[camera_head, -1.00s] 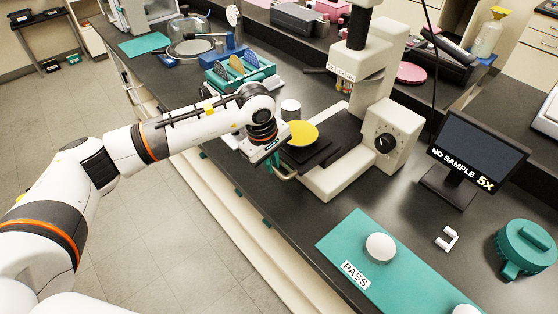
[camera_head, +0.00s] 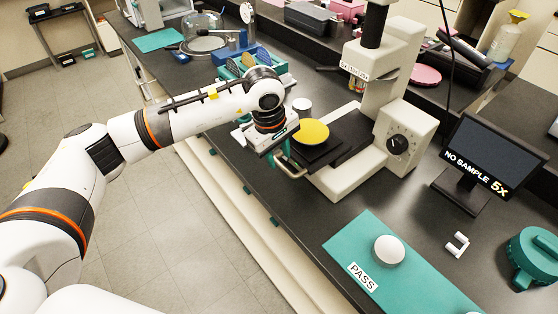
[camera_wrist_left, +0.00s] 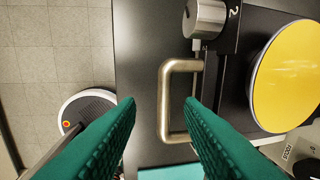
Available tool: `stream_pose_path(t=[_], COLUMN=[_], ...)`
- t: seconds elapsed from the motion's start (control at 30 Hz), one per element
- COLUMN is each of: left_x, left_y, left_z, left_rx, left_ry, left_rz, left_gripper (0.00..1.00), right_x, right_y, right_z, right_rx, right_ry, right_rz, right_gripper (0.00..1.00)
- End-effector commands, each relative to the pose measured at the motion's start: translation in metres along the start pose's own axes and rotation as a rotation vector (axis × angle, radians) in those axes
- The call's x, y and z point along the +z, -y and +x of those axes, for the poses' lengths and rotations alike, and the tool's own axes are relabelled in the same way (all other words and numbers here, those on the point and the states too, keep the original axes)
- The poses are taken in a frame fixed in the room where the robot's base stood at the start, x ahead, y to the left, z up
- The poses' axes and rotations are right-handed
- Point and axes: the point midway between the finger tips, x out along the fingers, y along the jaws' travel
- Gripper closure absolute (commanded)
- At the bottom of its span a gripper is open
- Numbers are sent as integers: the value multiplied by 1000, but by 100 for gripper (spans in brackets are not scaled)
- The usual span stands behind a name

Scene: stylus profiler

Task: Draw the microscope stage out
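The microscope (camera_head: 392,95) stands on the dark bench. Its black stage (camera_head: 345,143) carries a round yellow disc (camera_head: 311,132), which also shows in the left wrist view (camera_wrist_left: 288,75). A metal loop handle (camera_head: 290,166) sticks out from the stage's near-left end. In the left wrist view the handle (camera_wrist_left: 165,100) lies in the picture between the two teal fingers, with gaps on both sides. My left gripper (camera_wrist_left: 160,103) is open and empty; it is beside the handle in the head view (camera_head: 272,152). My right gripper is not in view.
A silver knob (camera_wrist_left: 205,18) sits close to the handle. A teal PASS mat (camera_head: 375,250) with a white knob-like piece, a small monitor (camera_head: 482,160) and a teal lidded container (camera_head: 533,255) stand to the right. A teal rack (camera_head: 232,72) with discs is behind my gripper.

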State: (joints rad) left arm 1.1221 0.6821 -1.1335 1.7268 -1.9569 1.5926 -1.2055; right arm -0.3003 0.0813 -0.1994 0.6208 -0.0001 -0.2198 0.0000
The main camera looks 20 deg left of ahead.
Motion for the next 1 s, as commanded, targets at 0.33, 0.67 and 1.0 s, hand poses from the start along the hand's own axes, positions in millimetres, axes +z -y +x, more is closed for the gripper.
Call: stream_pose_path(t=[0.33, 0.67, 1.0], left_x=[1, 1, 1], left_y=[-1, -2, -2], left_z=[-70, -95, -94], left_rx=[-4, 0, 1], left_ry=[3, 2, 1], left_rz=[-1, -2, -2], left_gripper=[66, 66, 66], right_x=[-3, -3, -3], right_y=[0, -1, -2], right_z=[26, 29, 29], right_rx=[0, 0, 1], right_ry=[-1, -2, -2], right_rz=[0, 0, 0], right_gripper=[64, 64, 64])
